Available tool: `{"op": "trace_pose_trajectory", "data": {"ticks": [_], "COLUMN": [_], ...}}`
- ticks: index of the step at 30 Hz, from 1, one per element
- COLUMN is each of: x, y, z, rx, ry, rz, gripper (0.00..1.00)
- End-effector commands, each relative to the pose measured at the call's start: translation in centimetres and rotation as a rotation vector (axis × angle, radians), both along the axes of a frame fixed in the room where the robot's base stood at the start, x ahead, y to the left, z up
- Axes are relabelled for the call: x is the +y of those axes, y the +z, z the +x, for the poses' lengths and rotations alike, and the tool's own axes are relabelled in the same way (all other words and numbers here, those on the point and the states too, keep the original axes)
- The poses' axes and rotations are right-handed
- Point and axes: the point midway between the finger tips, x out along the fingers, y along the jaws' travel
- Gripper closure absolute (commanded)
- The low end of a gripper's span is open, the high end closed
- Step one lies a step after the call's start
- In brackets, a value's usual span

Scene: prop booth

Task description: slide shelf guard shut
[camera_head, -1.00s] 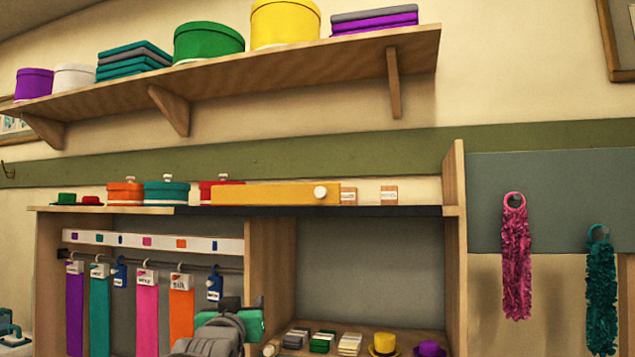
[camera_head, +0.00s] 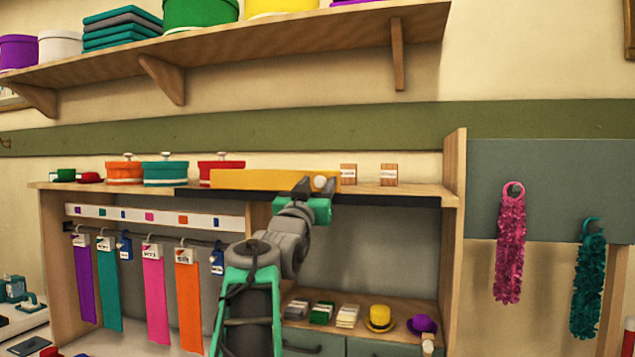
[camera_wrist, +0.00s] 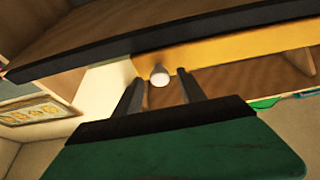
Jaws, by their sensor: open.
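The shelf guard is a yellow-orange panel (camera_head: 250,179) standing along the front of the middle shelf, with a round white knob (camera_head: 319,183) near its right end. It covers part of the shelf behind it. My gripper (camera_head: 316,190) is raised in front of the knob, its two dark fingers pointing toward it. I cannot tell whether a finger touches the knob.
Round red (camera_head: 221,167), teal (camera_head: 165,171) and orange boxes stand on the shelf left of the guard. Two small wooden blocks (camera_head: 388,174) stand right of it. Colored strips (camera_head: 152,295) hang below left. Small hats (camera_head: 380,318) sit below. The upper shelf (camera_head: 250,50) is overhead.

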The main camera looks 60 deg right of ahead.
Motion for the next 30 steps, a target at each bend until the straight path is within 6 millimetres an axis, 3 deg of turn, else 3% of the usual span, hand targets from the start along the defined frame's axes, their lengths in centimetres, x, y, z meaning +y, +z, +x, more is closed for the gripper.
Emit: {"op": "trace_pose_trajectory", "data": {"ticks": [2,19,30], "x": [0.03,0.05,0.05], "y": [-0.05,-0.07,-0.08], "z": [0.03,0.05,0.06], "rx": [0.0,0.001,0.001], "ry": [0.0,0.001,0.001], "rz": [0.0,0.001,0.001], "gripper": [0.53,0.99,1.0]}}
